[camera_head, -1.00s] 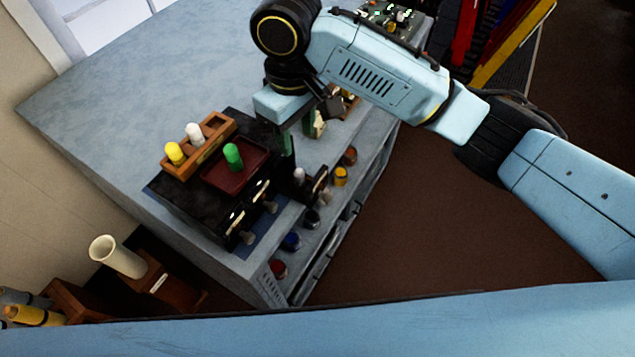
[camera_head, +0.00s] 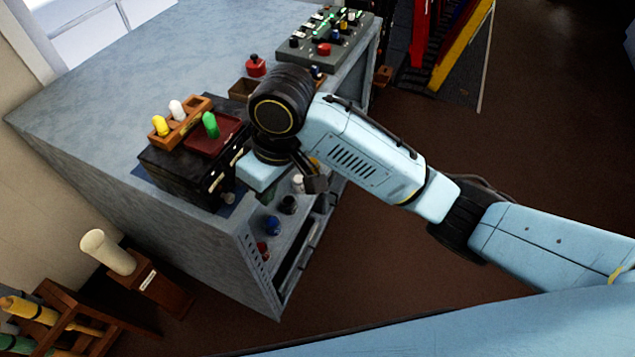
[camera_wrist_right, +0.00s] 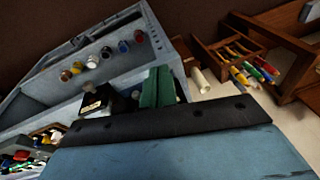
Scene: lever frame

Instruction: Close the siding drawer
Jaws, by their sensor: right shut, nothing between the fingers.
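A black box of drawers (camera_head: 180,178) stands on the grey cabinet top in the head view, with pale labels and knobs on its front. My right gripper (camera_head: 269,194) points down just right of that front and hides part of it. In the right wrist view its green fingers (camera_wrist_right: 158,88) are together, with nothing seen between them. A black part with a pale label (camera_wrist_right: 95,101) lies left of the fingers there; I cannot tell whether it is the siding drawer or how far it stands out. My left gripper is not in view.
A wooden rack with yellow and white pegs (camera_head: 183,128) and a dark red tray (camera_head: 201,144) with a green peg sit on the box. Coloured knobs (camera_head: 272,226) line the grey cabinet's (camera_head: 200,244) front shelf. A control panel (camera_head: 325,40) stands behind.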

